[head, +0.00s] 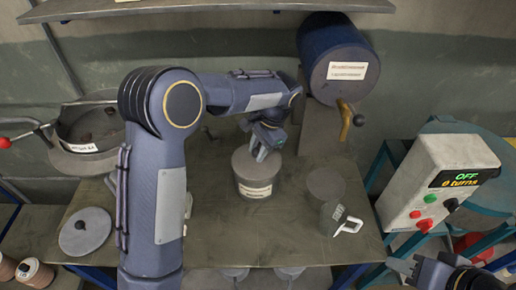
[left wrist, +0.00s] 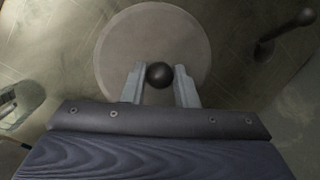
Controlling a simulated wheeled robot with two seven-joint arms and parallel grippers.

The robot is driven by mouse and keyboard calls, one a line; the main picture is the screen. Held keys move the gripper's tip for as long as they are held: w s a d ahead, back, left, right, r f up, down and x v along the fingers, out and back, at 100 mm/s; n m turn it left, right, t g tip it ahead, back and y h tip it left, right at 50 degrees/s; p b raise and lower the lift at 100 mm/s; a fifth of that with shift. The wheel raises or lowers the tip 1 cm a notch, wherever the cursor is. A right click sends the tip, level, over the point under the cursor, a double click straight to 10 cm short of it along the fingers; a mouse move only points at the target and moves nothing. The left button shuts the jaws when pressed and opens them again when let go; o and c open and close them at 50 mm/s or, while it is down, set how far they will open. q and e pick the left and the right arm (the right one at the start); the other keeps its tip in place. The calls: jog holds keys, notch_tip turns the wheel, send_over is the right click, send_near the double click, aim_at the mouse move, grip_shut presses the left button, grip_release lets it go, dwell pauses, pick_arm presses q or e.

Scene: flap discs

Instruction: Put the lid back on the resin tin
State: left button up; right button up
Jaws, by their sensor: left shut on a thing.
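The resin tin, a grey round tin with a pale label (head: 254,181), stands upright near the middle of the table. My left gripper (head: 262,152) is over its top. In the left wrist view, the gripper (left wrist: 159,84) is shut on the black ball knob (left wrist: 159,75) of a flat round grey lid (left wrist: 150,38). The lid is level with the tin's top or just over it; I cannot tell whether it is seated, as the gripper hides part of it. My right gripper (head: 438,272) is partly in view at the bottom right, away from the tin; its jaw state is unclear.
A grey disc with a dark knob (head: 86,231) lies at the table's left. A mug with a white handle (head: 342,222) and a dark round patch (head: 326,184) are right of the tin. A control box (head: 435,180) stands at right.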

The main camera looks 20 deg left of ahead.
pick_arm(q)
jog(key=o, duration=1.6)
jog(key=shift+r+p, duration=3)
jog(key=shift+r, duration=0.55)
grip_shut()
